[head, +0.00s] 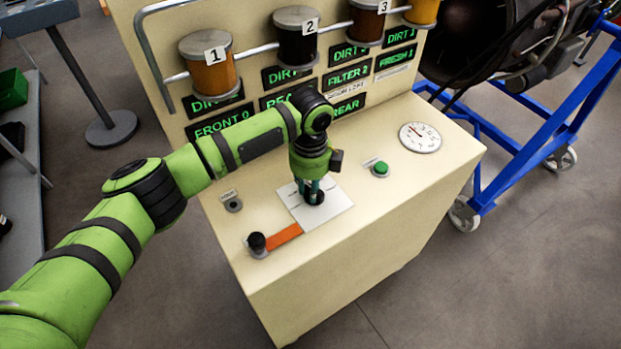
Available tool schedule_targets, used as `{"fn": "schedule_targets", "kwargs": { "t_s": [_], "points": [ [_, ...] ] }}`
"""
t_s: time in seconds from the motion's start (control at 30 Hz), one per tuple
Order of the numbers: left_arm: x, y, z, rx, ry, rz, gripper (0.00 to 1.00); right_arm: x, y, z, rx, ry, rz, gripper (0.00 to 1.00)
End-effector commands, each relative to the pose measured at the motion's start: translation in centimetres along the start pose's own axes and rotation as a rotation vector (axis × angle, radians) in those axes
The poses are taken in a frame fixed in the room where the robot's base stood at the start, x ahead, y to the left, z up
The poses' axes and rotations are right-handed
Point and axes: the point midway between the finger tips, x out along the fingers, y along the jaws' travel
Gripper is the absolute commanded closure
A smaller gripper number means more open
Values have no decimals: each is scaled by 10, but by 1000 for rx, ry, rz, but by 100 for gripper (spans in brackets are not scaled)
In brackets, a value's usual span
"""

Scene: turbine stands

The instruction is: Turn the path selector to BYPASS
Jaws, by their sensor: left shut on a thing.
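The path selector appears to be the dark round knob (316,199) on a white square plate (333,213) on top of the cream cabinet. My left gripper (314,188) points straight down from above and is shut on this knob. The fingers and wrist hide most of the knob and part of the plate. Thin lines show on the plate, but no position word can be read, so I cannot tell which way the selector points. My right gripper is not in view.
An orange lever (284,237) with a black knob lies at the plate's near left. A small dark button (233,204), a green button (380,169) and a round gauge (420,137) sit around it. Behind stand green-lit displays (224,122) and numbered canisters (208,66). A blue wheeled stand (529,127) is right.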

Motion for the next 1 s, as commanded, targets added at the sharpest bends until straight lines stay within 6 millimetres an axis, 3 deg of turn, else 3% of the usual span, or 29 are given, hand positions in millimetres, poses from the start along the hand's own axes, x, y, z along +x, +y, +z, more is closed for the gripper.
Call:
{"fn": "schedule_targets", "kwargs": {
  "t_s": [0.03, 0.3, 1.0],
  "points": [
    [-6, 1, -2, -45, 5, 2, 100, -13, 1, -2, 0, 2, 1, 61],
    [-6, 3, -3, -302, 4, 2, 100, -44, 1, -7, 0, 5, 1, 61],
    [-4, 5, -9, -961, 3, 2, 100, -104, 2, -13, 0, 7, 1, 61]
  ]
}}
